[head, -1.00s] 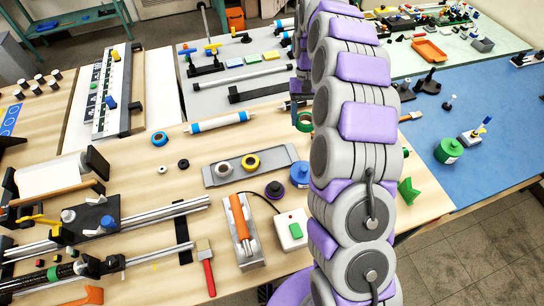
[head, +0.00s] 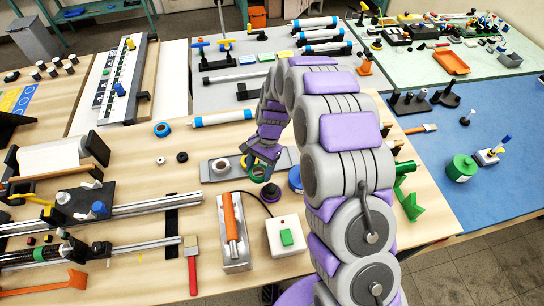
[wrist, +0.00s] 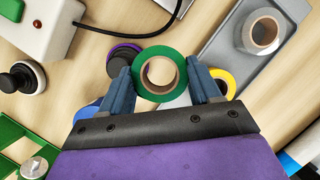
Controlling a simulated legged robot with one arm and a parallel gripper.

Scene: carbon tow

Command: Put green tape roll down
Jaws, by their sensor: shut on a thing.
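The green tape roll (wrist: 159,74) is held between the two fingers of my gripper (wrist: 160,85) in the wrist view. In the head view my gripper (head: 259,170) is over the right part of the grey tray (head: 288,157), with the green roll (head: 257,174) at its tips. The tray also shows in the wrist view (wrist: 222,52). A yellow tape roll (wrist: 224,83) shows partly behind my right finger. A white tape roll (wrist: 262,32) lies in the tray. The exact height of the green roll above the tray or table is hard to tell.
A dark knob with a purple base (head: 269,194) and a blue round item (head: 295,178) stand close by. A white box with a green button (head: 286,236) and its cable are in front. A blue tape roll (head: 162,130) and bare wood lie to the left.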

